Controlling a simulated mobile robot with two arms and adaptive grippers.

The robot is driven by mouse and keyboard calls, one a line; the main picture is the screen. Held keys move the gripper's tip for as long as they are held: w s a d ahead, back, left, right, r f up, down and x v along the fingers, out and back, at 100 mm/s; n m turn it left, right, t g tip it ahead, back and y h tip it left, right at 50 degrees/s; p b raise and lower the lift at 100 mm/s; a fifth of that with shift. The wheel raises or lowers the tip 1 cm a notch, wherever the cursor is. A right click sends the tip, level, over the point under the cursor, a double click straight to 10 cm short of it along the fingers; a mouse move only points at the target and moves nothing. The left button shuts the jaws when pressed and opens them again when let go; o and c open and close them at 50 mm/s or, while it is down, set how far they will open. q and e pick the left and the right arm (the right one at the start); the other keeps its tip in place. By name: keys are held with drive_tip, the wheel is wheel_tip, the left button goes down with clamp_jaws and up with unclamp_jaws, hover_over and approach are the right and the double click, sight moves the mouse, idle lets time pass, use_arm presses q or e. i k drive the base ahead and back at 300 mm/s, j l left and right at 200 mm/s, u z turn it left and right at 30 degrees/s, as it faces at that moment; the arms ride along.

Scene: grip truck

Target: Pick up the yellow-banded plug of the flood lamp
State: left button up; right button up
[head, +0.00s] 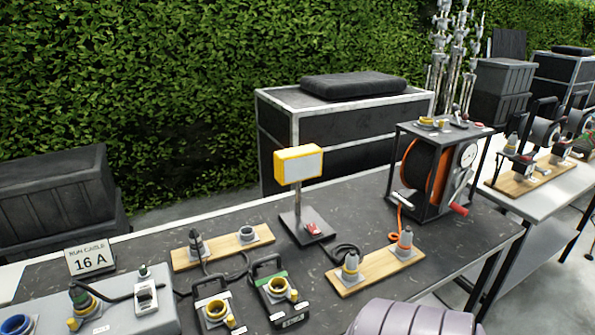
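The flood lamp (298,165) has a yellow-framed head on a post with a dark square base, standing mid-table. A black cable runs from near its base to a grey plug with a yellow band (351,267). This plug stands upright at the left end of a wooden board (376,272). A second grey plug (404,242), with an orange cable and an orange band, stands at the right end of the same board. Neither of my grippers is in view.
A cable reel (432,172) stands behind the board. Two black socket units (215,308) (278,288) sit left of it. Another wooden board (222,247) holds a dark plug. A grey box (115,312) and a "16 A" sign (90,259) are at left. A rounded grey shape covers the bottom right.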

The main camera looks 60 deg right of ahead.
sight(351, 266)
drive_tip(key=z, duration=2.3)
drive_tip(key=i+j+u, duration=0.2)
drive_tip(key=k+l, duration=0.05)
drive_tip(key=k, duration=0.05)
